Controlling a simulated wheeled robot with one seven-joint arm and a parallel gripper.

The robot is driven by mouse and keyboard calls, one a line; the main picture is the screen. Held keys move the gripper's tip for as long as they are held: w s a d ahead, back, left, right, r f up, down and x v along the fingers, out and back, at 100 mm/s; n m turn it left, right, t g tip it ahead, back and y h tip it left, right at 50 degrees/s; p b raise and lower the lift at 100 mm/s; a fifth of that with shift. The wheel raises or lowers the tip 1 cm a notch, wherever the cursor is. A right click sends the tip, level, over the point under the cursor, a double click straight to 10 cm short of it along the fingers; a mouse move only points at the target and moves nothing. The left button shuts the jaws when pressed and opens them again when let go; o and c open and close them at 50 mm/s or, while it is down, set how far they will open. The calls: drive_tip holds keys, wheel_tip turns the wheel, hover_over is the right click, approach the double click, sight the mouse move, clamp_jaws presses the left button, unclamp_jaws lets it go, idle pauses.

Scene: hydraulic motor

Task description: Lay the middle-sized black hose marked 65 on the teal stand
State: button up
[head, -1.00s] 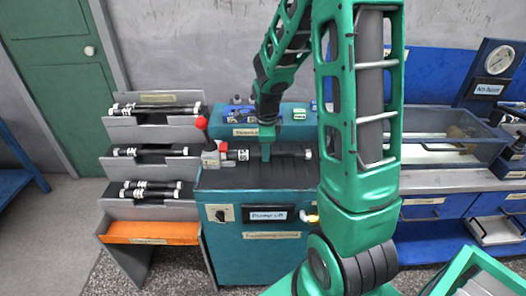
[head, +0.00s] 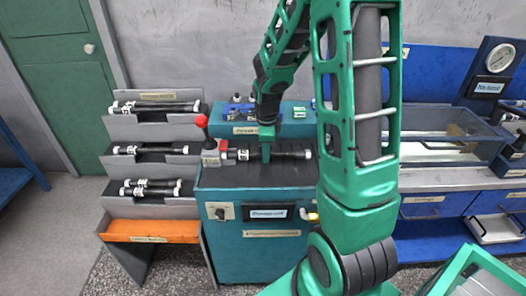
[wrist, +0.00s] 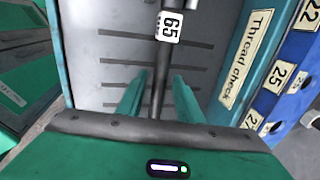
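My gripper (head: 265,156) points down over the middle of the hose. In the wrist view, the two green fingers of my gripper (wrist: 162,77) stand on either side of the black hose (wrist: 158,92), with a visible gap at each side. They are open around it. The near end of the hose is hidden behind my gripper body.
A grey rack (head: 118,131) at left holds several black hoses on stepped shelves, above an orange tray (head: 150,230). The red-handled clamp (head: 203,123) stands at the stand's left end. A teal thread-check block (head: 285,128) rises behind. A clear bin (head: 450,150) sits at right.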

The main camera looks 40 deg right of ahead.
wheel_tip(320, 180, up, 10)
drive_tip(key=s+a, duration=0.1)
drive_tip(key=shift+s+r, duration=0.2)
idle(0.6)
drive_tip(key=s+a+r+n+g, duration=0.1)
drive_tip(key=s+n, duration=0.8)
drive_tip(key=s, duration=0.4)
drive_tip(key=s+r+n+y, duration=0.1)
drive_tip(key=s+r+n, duration=0.1)
drive_tip(key=s+n, duration=0.7)
drive_tip(key=s, duration=0.5)
drive_tip(key=shift+a+g, duration=0.35)
drive_tip(key=shift+g, duration=0.05)
drive_tip(key=shift+w+f, duration=0.25)
drive_tip(key=shift+w, duration=0.4)
